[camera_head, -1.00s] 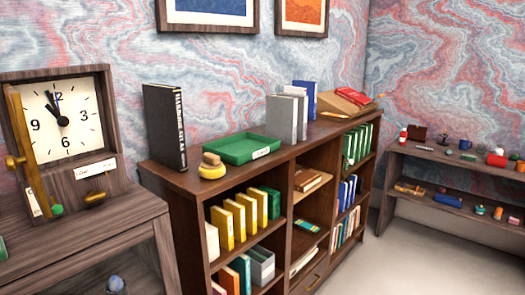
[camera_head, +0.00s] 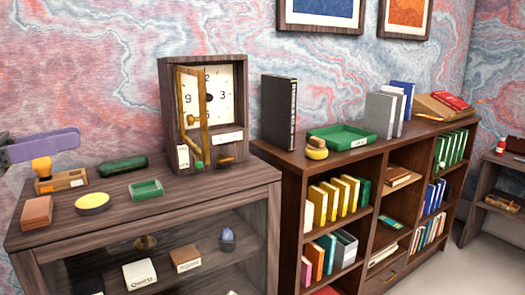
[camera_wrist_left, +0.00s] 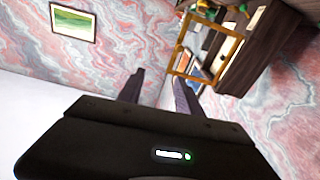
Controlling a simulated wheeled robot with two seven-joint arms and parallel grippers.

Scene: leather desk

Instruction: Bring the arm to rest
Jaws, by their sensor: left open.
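My left gripper (camera_head: 72,138) shows at the left edge of the head view as purple-grey fingers above the left end of the dark wooden cabinet (camera_head: 150,222). In the left wrist view its two fingers (camera_wrist_left: 160,78) stand apart with nothing between them. It is clear of the clock (camera_head: 235,95), whose glazed door (camera_head: 188,110) stands open. The wrist view also shows the open door frame (camera_wrist_left: 180,62) beyond the fingers. The rest of the left arm is out of the head view. My right gripper is not in view.
A bookcase (camera_head: 290,165) with a larger green tray (camera_head: 342,138) stands right.

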